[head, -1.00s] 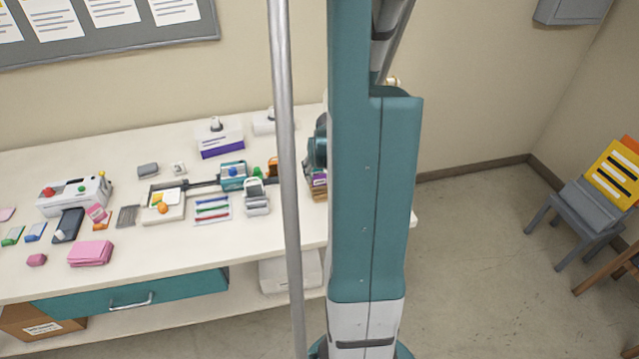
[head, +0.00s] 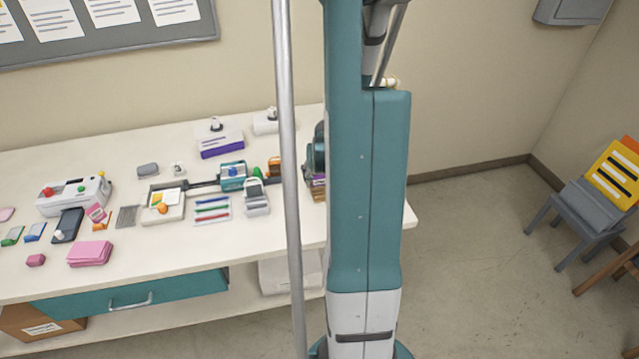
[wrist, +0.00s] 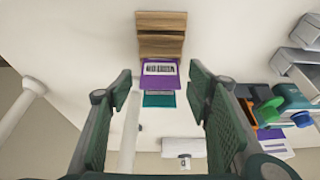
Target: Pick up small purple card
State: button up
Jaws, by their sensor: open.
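The small purple card (wrist: 158,78) shows in the wrist view, with a white label of dark lines on its face. It sits against a wooden holder (wrist: 161,22), with a teal card (wrist: 158,100) just below it in the picture. My gripper (wrist: 162,88) is open, one finger on each side of the cards in the picture. Nothing is held, and I cannot tell how far the fingertips are from the purple card. In the head view, my arm hides most of the holder area, and a bit of purple (head: 316,182) shows beside it.
The white table (head: 150,262) holds several items left of my arm: a pink stack (head: 89,253), a white tray (head: 176,213), coloured strips (head: 211,210) and a white box with a purple band (head: 221,148). A white block (wrist: 184,148) lies below the cards in the wrist view.

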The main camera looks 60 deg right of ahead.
jog(key=shift+c, duration=0.7)
jog(key=c, duration=0.6)
jog(key=shift+r, duration=0.2)
jog(key=shift+r+p, duration=0.45)
jog(key=shift+r, duration=4.35)
